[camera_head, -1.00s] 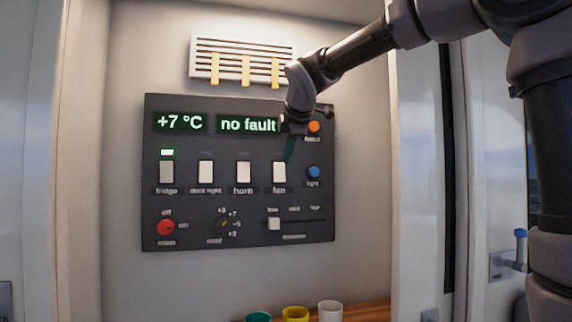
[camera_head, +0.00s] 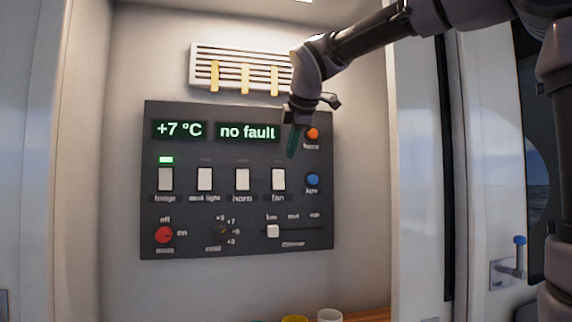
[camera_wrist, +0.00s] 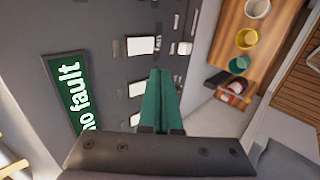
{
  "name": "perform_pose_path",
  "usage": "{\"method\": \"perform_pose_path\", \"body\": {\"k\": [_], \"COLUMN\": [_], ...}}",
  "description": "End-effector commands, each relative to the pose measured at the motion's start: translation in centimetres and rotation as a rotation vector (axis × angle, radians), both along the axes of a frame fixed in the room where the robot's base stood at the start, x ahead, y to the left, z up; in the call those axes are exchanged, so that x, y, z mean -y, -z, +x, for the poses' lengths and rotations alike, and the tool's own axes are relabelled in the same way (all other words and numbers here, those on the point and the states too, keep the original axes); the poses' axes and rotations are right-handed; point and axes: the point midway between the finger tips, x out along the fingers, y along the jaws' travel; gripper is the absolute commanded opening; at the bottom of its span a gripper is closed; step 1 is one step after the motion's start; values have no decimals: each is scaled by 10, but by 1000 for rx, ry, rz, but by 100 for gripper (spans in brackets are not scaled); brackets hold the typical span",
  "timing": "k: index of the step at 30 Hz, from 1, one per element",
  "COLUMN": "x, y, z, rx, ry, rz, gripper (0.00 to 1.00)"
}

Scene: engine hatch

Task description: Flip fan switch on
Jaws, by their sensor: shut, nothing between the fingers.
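The fan switch (camera_head: 278,179) is a white rocker, the rightmost in the row of rockers on the dark control panel (camera_head: 190,205). The small lamp above it is dark. In the wrist view, the fan switch (camera_wrist: 140,45) appears as a white rocker ahead and left of the fingertips. My gripper (camera_head: 291,156) has green fingers, shut and empty, pointing down just above and right of the switch in the head view. The shut fingers also show in the wrist view (camera_wrist: 161,72). I cannot tell whether they touch the panel; they seem apart from the switch.
The fridge rocker (camera_head: 166,179) has a lit green lamp; deck light (camera_head: 205,179) and horn (camera_head: 242,179) rockers are dark. An orange button (camera_head: 312,133) and blue button (camera_head: 313,180) are close on the right. A slider (camera_head: 273,231) lies below; cups (camera_wrist: 246,38) stand on a wooden shelf.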

Motion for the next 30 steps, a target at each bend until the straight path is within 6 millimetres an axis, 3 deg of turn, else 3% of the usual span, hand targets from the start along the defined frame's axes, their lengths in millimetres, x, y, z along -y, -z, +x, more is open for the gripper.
{"method": "perform_pose_path", "body": {"k": [14,30], "x": [0,-21], "y": [9,78], "z": [2,73], "rx": [-1,-3], "ry": [1,0], "rz": [0,-1], "gripper": [0,0]}}
